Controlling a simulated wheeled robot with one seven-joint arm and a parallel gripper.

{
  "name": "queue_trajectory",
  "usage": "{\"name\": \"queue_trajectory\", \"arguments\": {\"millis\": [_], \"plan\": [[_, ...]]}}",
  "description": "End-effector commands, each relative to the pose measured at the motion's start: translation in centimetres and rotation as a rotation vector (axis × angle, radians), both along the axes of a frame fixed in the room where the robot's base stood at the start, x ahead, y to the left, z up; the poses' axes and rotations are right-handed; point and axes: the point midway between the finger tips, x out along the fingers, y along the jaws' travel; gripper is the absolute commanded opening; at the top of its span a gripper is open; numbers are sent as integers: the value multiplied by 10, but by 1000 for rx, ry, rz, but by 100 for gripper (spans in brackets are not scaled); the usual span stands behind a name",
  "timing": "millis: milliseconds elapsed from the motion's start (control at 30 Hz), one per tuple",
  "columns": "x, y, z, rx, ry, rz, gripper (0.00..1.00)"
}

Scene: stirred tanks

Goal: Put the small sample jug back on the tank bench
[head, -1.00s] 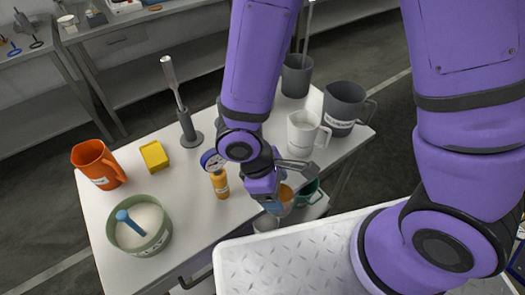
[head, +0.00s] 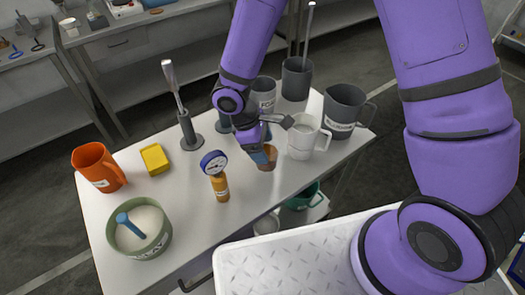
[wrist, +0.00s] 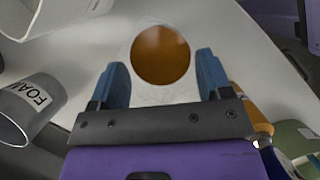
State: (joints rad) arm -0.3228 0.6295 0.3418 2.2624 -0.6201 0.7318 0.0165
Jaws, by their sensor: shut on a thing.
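The small sample jug (head: 267,158) holds brown-orange liquid. It also shows in the wrist view (wrist: 160,55), upright, with its round mouth between the two blue fingers. My gripper (head: 264,152) is shut on it. The jug is over the tank bench (head: 225,222), left of a white jug (head: 302,140) and right of an orange bottle with a gauge (head: 219,185). I cannot tell whether its base touches the bench top. My gripper hides part of the jug in the head view.
A grey cup marked FOAM (wrist: 28,108) and a dark grey jug (head: 345,108) stand near. An orange jug (head: 97,167), yellow block (head: 154,158) and green bowl (head: 138,245) are on the left. A teal jug (head: 303,196) sits lower. The bench's front middle is clear.

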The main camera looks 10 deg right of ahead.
Motion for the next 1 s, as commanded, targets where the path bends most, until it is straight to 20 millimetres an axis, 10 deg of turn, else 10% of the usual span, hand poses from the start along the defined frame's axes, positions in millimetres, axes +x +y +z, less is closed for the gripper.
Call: {"name": "queue_trajectory", "arguments": {"millis": [567,600,700,1000], "plan": [[-1,0,-28,0,0,0,37],[-1,0,-29,0,0,0,76],[0,0,-28,0,0,0,97],[0,0,-27,1,-1,-1,97]]}}
